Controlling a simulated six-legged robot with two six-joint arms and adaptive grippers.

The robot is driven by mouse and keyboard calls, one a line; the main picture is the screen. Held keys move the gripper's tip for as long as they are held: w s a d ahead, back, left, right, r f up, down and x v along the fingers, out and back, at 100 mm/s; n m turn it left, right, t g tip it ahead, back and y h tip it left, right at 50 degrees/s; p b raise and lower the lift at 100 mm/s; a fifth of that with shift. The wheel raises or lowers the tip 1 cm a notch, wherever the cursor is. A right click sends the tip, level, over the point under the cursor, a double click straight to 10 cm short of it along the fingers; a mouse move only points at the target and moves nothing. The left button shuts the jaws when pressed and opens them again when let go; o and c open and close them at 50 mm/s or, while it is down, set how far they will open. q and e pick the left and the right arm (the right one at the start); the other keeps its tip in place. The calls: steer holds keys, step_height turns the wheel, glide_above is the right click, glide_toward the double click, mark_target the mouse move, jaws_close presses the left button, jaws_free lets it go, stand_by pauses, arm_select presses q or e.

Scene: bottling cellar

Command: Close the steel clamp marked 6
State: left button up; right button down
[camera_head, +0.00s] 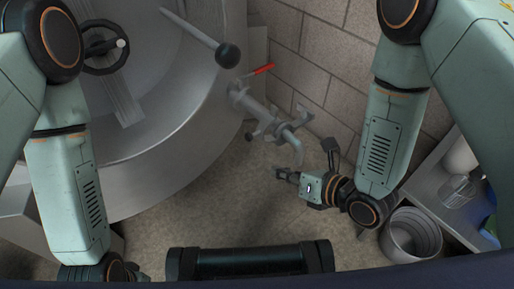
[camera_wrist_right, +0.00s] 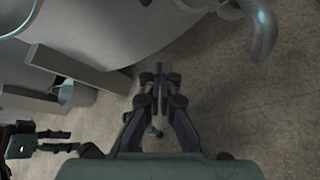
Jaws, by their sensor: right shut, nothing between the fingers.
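A steel pipe outlet (camera_head: 245,100) with a red-handled valve (camera_head: 262,70) sticks out low from the tank. Clamp-like steel fittings (camera_head: 268,126) with protruding arms sit near its curved end; I can read no 6 and cannot tell whether they are open. The curved steel end also shows at the top right of the right wrist view (camera_wrist_right: 263,35). My right gripper (camera_head: 284,174) is shut and empty, just below the curved end and apart from it. Its fingers meet in the wrist view (camera_wrist_right: 160,82). My left gripper (camera_wrist_right: 60,140) is low at the left, fingers apart.
The big steel tank (camera_head: 185,120) fills the left, with a black-knobbed lever (camera_head: 228,55) and a handwheel (camera_head: 103,45). A block wall (camera_head: 325,60) stands behind the outlet. A grey bucket (camera_head: 412,235) and a shelf (camera_head: 440,190) are at the right. The floor below the outlet is clear.

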mark_target(260, 130)
steer(key=w+a+f+n, duration=0.3)
steer(key=w+a+f, duration=0.1)
steer(key=w+a, duration=0.3)
steer(key=shift+y, duration=0.3)
steer(key=shift+w+d+r+p, duration=0.15)
steer(key=shift+r+p, duration=0.5)
steer(key=shift+p, duration=0.05)
steer(key=shift+w+d+r+p, duration=0.15)
steer(key=shift+r+p, duration=0.45)
steer(key=shift+p, duration=0.1)
steer(key=shift+w+d+r+p, duration=0.15)
steer(key=shift+r+p, duration=0.5)
steer(key=shift+p, duration=0.05)
steer(key=shift+d+r+y, duration=0.15)
steer(key=shift+r+y, duration=0.1)
steer(key=shift+y, duration=0.05)
